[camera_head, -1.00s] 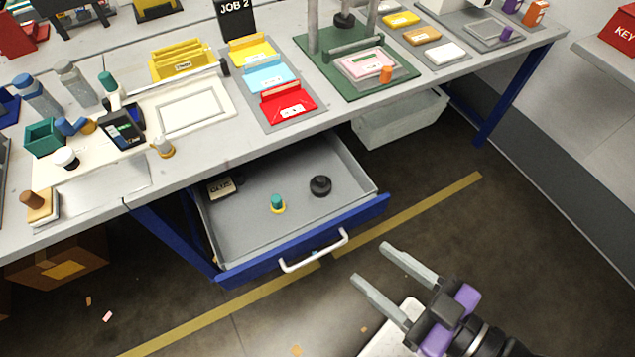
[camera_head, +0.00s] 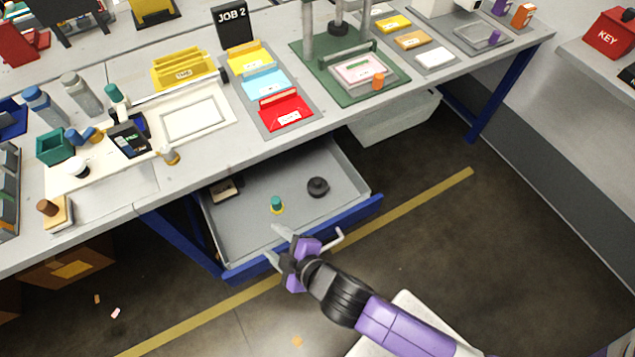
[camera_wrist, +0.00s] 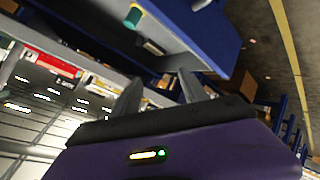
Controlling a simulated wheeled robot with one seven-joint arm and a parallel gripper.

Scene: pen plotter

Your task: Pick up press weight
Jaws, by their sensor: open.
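The likely press weight is a round black weight with a knob (camera_head: 318,187), standing on the floor of the open grey drawer (camera_head: 240,230), right of its middle. A small teal-topped piece with a yellow base (camera_head: 277,204) stands to its left; a teal piece also shows in the wrist view (camera_wrist: 133,16). My gripper (camera_head: 275,245) is open and empty at the drawer's blue front, near the white handle. It is nearer the viewer than the black weight and to its left. In the wrist view the two fingers (camera_wrist: 158,92) point toward the blue drawer front, with nothing between them.
A dark block with a pale label (camera_head: 225,189) lies in the drawer's back left. The workbench (camera_head: 215,150) overhangs the drawer's back. A green press base (camera_head: 390,85) stands on it. A grey bin (camera_head: 395,120) hangs below. The floor at right is clear.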

